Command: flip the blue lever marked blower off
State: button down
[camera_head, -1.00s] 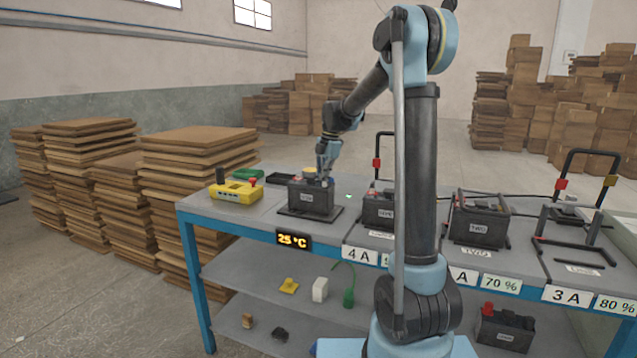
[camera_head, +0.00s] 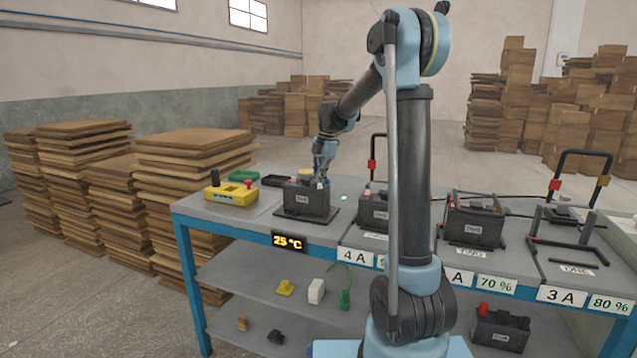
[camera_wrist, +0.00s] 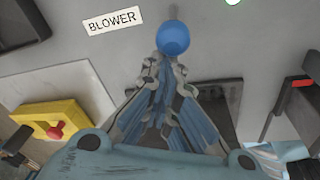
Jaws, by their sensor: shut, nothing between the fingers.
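The blue lever shows in the wrist view as a round blue knob (camera_wrist: 173,38) on a thin grey stem pointing to the top of the picture. The white label BLOWER (camera_wrist: 112,20) lies to its left on the grey bench top. My gripper (camera_wrist: 172,62) is shut and empty, its fingertips right at the knob's lower edge in the picture; I cannot tell whether they touch it. In the head view my gripper (camera_head: 321,178) is over the bench by the left battery (camera_head: 305,199); the lever is not clearly visible there.
A yellow box with a red knob (camera_head: 231,194) stands left of the battery. More batteries, including one at the middle right (camera_head: 474,222), and upright black handles (camera_head: 582,176) stand along the bench (camera_head: 262,222). A small green light (camera_wrist: 232,2) glows near the lever.

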jog(key=shift+w, duration=0.15)
jog(key=shift+w+d+r, duration=0.2)
jog(key=shift+w, duration=0.25)
jog(key=shift+w+d+r, duration=0.2)
jog(key=shift+w, duration=0.3)
jog(key=shift+w+d+r, duration=0.2)
jog(key=shift+w, duration=0.25)
jog(key=shift+r, duration=0.15)
jog(key=shift+r, duration=0.65)
jog(key=w+d+r, duration=0.1)
jog(key=w+r, duration=0.2)
jog(key=r, duration=0.5)
jog(key=shift+r, duration=0.4)
